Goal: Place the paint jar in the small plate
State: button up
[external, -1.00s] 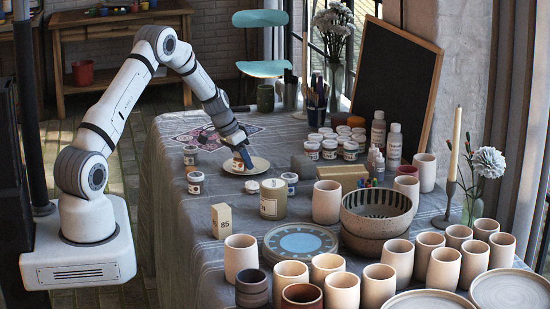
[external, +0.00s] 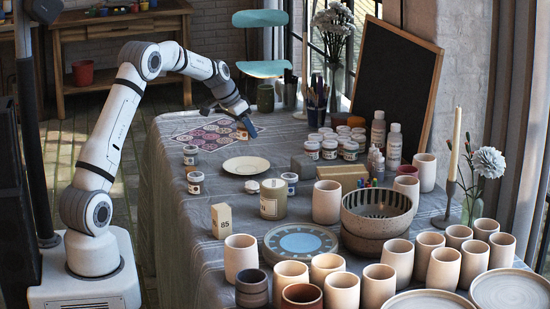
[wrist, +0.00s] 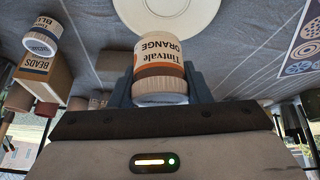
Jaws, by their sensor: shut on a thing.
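The paint jar (wrist: 158,68), labelled Tintvale ORANGE, sits between the two blue-grey fingers of my gripper (wrist: 162,88) in the wrist view. My gripper is shut on it. In the external view my gripper (external: 249,128) is above the far part of the table, over the printed colour chart, and the jar is mostly hidden by the fingers. The small cream plate (external: 246,165) lies flat and empty nearer the camera, apart from my gripper. The plate also shows at the top of the wrist view (wrist: 190,22).
The colour chart (external: 195,135) lies at the table's far left. Small jars (external: 195,182) stand left of the plate, with a blue-labelled jar (external: 290,183) and a beige canister (external: 273,199) in front. Several paint jars (external: 330,150) cluster to the right.

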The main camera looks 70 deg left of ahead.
jog(key=b, duration=0.3)
jog(key=f+b, duration=0.1)
jog(key=b, duration=0.2)
jog(key=shift+w+a+t, duration=0.25)
jog(key=shift+a+t, duration=0.05)
jog(key=r+y+b, duration=0.1)
jog(key=b, duration=0.3)
jog(key=b, duration=0.4)
send_near(256, 167)
jog(key=x, duration=0.5)
jog(key=shift+f, duration=0.15)
jog(key=o, duration=1.1)
